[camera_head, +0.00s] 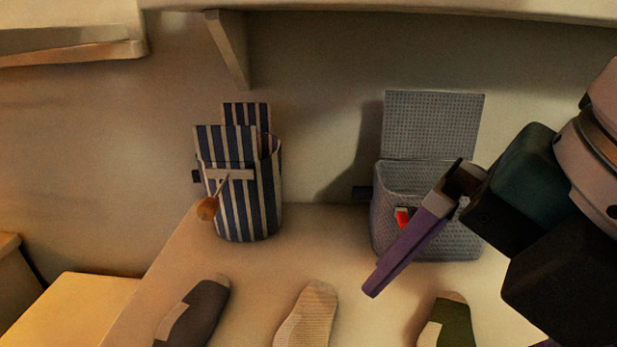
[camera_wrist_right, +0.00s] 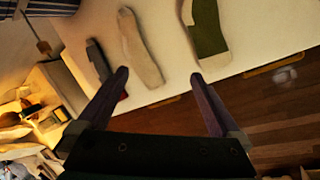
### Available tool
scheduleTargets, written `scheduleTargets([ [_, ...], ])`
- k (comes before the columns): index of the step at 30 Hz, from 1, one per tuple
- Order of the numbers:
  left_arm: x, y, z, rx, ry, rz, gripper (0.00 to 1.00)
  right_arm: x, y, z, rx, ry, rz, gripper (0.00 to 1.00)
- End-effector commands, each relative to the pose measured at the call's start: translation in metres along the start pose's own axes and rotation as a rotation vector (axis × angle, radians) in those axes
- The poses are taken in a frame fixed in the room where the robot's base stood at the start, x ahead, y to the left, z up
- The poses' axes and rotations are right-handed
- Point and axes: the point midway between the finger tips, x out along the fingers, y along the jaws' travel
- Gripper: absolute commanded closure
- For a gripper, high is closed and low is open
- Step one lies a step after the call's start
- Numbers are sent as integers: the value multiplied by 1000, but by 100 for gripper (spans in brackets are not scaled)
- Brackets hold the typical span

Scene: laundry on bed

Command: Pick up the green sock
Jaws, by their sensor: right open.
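The green sock (camera_head: 449,322) has a pale toe and a white patch and lies flat at the front right of the pale bed surface, cut by the lower edge of the head view. It also shows in the right wrist view (camera_wrist_right: 207,30) at the top, beyond the fingertips and slightly right of centre. My right gripper (camera_wrist_right: 159,75) is open, with nothing between its purple fingers. In the head view its finger crosses in front of the grey basket, above and left of the green sock. My left gripper is not in view.
A beige sock (camera_head: 308,312) and a dark grey sock (camera_head: 193,313) lie left of the green one. Behind stand a striped bag (camera_head: 248,195) and an open grey woven basket (camera_head: 385,222) with something red showing. The bed edge borders a wooden floor (camera_wrist_right: 265,100).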

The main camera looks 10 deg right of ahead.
Motion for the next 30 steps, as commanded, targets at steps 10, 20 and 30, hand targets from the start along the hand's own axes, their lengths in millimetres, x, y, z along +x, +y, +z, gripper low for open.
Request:
scheduleTargets([
  [10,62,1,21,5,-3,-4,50,24,-48,52,-587,-101,-235,0],
  [20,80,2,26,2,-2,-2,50,62,-58,59,-607,-97,-246,0],
  [30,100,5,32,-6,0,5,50,103,-66,61,-605,-96,-244,0],
])
